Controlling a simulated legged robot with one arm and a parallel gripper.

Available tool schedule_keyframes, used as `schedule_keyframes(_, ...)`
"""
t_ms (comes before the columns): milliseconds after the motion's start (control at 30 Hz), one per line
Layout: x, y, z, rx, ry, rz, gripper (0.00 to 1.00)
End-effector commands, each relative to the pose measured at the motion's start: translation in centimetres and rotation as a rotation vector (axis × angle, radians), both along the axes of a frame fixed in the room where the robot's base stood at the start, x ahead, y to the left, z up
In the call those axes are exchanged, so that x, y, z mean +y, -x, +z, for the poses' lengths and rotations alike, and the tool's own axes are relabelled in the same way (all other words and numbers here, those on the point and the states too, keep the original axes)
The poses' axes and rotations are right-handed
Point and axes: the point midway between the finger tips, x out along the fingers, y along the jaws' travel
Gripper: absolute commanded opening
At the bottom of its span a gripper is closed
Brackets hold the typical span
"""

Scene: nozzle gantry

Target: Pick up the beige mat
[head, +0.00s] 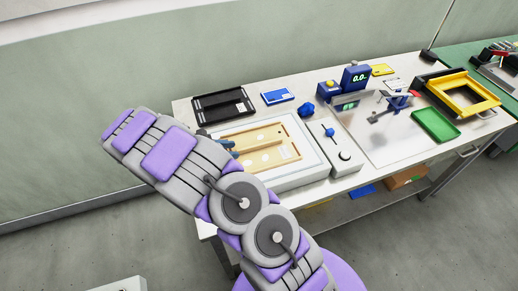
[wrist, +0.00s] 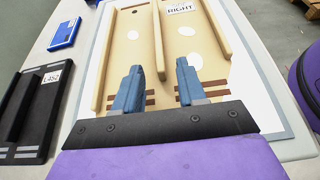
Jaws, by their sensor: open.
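The beige mat (head: 262,150) lies flat on a white platform on the table. It is a thin board with raised strips, pale round spots and brown stripes, and it also shows in the wrist view (wrist: 125,55) with a label reading RIGHT. My gripper (wrist: 158,68) is open, its two blue fingers pointing over the mat on either side of the middle strip in the picture. In the head view my gripper (head: 225,146) is at the mat's left part. Nothing is between the fingers that I can see gripped. Whether the fingertips touch the mat cannot be told.
A black tray (head: 222,103) labelled LAST also shows in the wrist view (wrist: 38,112). A blue box (head: 278,96) stands beside it. A white control box (head: 330,146) is right of the platform (head: 310,170). A yellow frame (head: 460,94) and green tray (head: 435,125) lie farther right.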

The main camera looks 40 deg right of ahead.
Motion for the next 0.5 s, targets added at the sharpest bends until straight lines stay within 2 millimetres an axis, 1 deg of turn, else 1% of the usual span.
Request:
schedule_keyframes(33,-0.8,0.2,-0.6,0.001,0.0,-0.004,0.4)
schedule_keyframes(100,-1.6,0.4,-0.9,0.002,0.002,-0.004,0.4)
schedule_keyframes(200,-2.3,0.7,-1.2,0.003,0.006,-0.004,0.4)
schedule_keyframes(433,-2.3,0.7,-1.1,0.002,0.007,-0.002,0.4)
schedule_keyframes(500,-2.4,0.7,-1.1,0.001,0.006,-0.002,0.34)
